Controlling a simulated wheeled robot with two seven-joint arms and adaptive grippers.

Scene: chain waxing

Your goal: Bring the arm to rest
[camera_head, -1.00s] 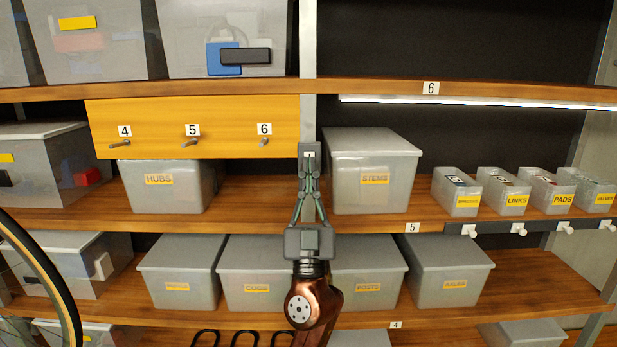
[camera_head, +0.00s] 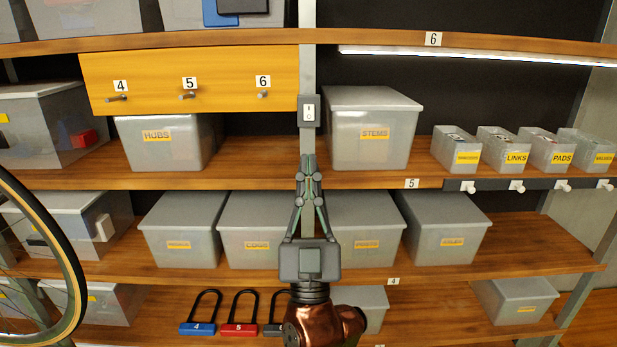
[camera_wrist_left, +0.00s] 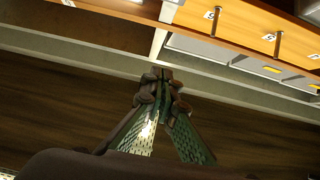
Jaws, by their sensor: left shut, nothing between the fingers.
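My left gripper (camera_head: 309,170) is in the middle of the head view, pointing up, its fingertips together and nothing between them. It stands in front of the shelf post, below a grey switch box (camera_head: 309,110) with a white rocker, and apart from it in the picture. My copper-coloured arm shows below it. In the left wrist view the closed fingers (camera_wrist_left: 160,85) point up toward the post, with the yellow drawer panel (camera_wrist_left: 255,32) at the upper right. My right gripper is out of view.
Shelves hold a HUBS box (camera_head: 160,144), a STEMS box (camera_head: 368,130) and small bins such as LINKS (camera_head: 507,152). A yellow panel (camera_head: 215,75) carries hooks 4, 5 and 6. A bicycle wheel (camera_head: 62,240) stands at the left. Locks (camera_head: 238,328) lie on the lower shelf.

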